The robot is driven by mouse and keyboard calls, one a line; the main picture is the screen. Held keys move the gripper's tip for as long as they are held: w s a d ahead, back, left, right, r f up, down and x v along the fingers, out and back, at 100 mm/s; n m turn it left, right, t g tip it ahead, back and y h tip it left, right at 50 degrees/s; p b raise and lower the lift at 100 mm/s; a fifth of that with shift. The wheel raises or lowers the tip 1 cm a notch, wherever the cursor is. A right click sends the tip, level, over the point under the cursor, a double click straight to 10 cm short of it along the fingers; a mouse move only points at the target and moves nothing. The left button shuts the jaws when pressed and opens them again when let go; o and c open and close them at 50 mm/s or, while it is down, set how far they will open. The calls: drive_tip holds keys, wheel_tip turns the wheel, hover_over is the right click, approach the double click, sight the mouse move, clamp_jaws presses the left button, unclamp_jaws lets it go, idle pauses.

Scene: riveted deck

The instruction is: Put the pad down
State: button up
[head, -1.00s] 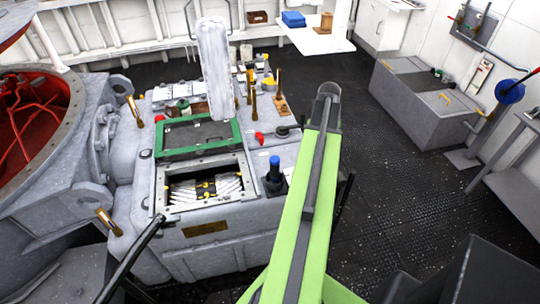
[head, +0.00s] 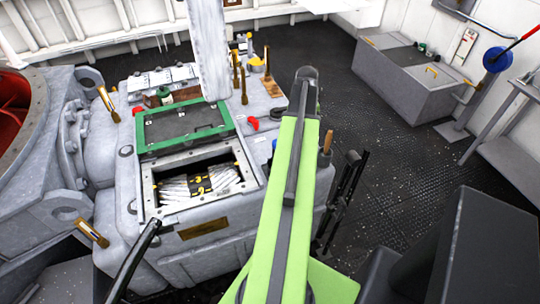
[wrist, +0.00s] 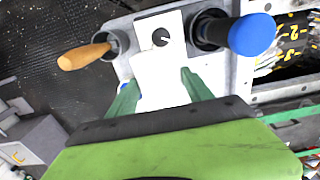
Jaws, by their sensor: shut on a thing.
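In the wrist view my gripper (wrist: 160,91) has its two green fingers on either side of a plain white pad (wrist: 160,78) and is shut on it. Past the pad's far end is a white plate with a black round spot (wrist: 160,37); I cannot tell whether the pad touches it. A blue-ended handle (wrist: 250,35) stands close on the right, and a wooden handle (wrist: 88,54) on the left. In the head view my green arm hides the gripper and pad.
The grey machine (head: 220,245) has an open hatch (head: 200,185) and a green-framed lid (head: 185,127). A small brown block (head: 272,87) stands behind. A grey chest (head: 420,78) is at the back right. The dark deck (head: 400,165) between is largely clear.

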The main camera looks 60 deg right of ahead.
wheel_tip(320, 180, down, 2)
drive_tip(key=shift+w+f+b, duration=0.1)
drive_tip(key=shift+f+b, duration=0.1)
drive_tip(key=shift+b, duration=0.45)
drive_tip(key=w+f+b, duration=0.2)
drive_tip(key=w, duration=0.1)
drive_tip(key=w+f+b, duration=0.2)
drive_tip(key=w, duration=0.2)
drive_tip(key=w+f+b, duration=0.3)
drive_tip(key=w, duration=0.1)
drive_tip(key=shift+w+a, duration=0.15)
drive_tip(key=shift+w+r, duration=0.1)
drive_tip(key=shift+w, duration=0.1)
wheel_tip(320, 180, down, 4)
drive_tip(key=b, duration=0.4)
drive_tip(key=shift+f, duration=0.2)
drive_tip(key=shift+a+r, duration=0.1)
drive_tip(key=shift+r, duration=0.1)
drive_tip(key=shift+f, duration=0.15)
drive_tip(key=o, duration=1.2)
